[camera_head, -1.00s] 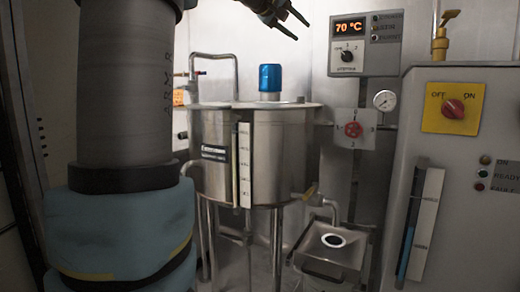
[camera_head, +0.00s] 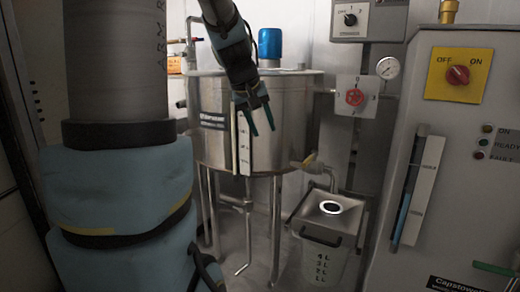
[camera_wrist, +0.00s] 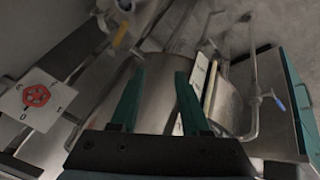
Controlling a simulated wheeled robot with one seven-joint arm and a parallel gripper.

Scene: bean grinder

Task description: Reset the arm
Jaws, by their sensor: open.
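My gripper (camera_head: 262,120) hangs from my arm in front of the steel tank (camera_head: 290,125) in the head view, fingers pointing down. Its two green fingers also show in the wrist view (camera_wrist: 157,85). They are apart, with nothing held between them. The fingers overlap the tank's front near the white level scale (camera_head: 244,145); I cannot tell the exact distance to the tank.
A red valve knob (camera_head: 354,97) is on a panel right of the tank. A control cabinet (camera_head: 455,180) with a yellow ON/OFF switch (camera_head: 458,75) stands at right. A steel basin (camera_head: 328,222) over a marked bucket (camera_head: 318,265) stands below the tank outlet.

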